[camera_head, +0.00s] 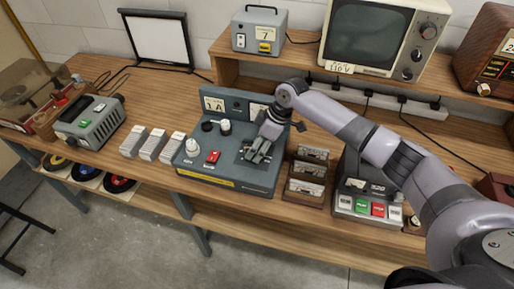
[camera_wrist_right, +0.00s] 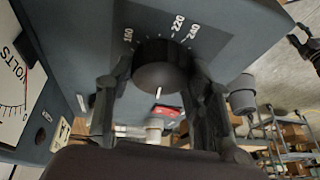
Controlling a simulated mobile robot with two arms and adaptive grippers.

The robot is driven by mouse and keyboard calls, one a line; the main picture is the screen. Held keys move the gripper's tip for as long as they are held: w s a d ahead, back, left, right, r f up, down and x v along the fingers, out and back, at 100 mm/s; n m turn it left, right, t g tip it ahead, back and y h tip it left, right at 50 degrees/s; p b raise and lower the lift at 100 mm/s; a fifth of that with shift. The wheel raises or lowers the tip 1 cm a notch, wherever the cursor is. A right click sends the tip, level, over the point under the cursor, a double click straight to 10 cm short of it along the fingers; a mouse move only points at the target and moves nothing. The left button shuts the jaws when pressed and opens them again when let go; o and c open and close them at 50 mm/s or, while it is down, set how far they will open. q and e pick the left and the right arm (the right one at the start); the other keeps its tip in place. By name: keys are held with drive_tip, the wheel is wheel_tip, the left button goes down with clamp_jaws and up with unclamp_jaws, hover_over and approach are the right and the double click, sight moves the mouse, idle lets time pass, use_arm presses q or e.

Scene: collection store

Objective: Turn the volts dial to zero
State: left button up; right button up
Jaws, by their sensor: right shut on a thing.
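The volts dial (camera_wrist_right: 160,66) is a round black knob on a grey-blue panel, with a printed scale around it reading 160, 220 and 240. Its white mark points toward the bottom of the right wrist view. My right gripper (camera_wrist_right: 158,98) has one dark finger on each side of the dial and is shut on it. In the head view my right gripper (camera_head: 258,150) is over the right part of the grey-blue console (camera_head: 225,180) and hides the dial. A white VOLTS meter (camera_wrist_right: 20,85) with a red needle is at the left of the wrist view.
A shelf (camera_head: 300,62) runs behind.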

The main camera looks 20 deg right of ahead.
drive_tip(key=n+b, duration=0.1)
drive_tip(key=n, duration=0.1)
drive_tip(key=n+g+b, duration=0.1)
drive_tip(key=n, duration=0.1)
drive_tip(key=shift+w+f, duration=0.1)
drive_tip(key=shift+w, duration=0.1)
drive_tip(key=shift+n+g+b, duration=0.5)
drive_tip(key=shift+n+b, duration=0.1)
drive_tip(key=shift+n, duration=0.2)
drive_tip(key=o, duration=1.2)
drive_tip(key=shift+c, duration=0.2)
drive_tip(key=v, duration=1.2)
drive_tip(key=shift+w, duration=0.1)
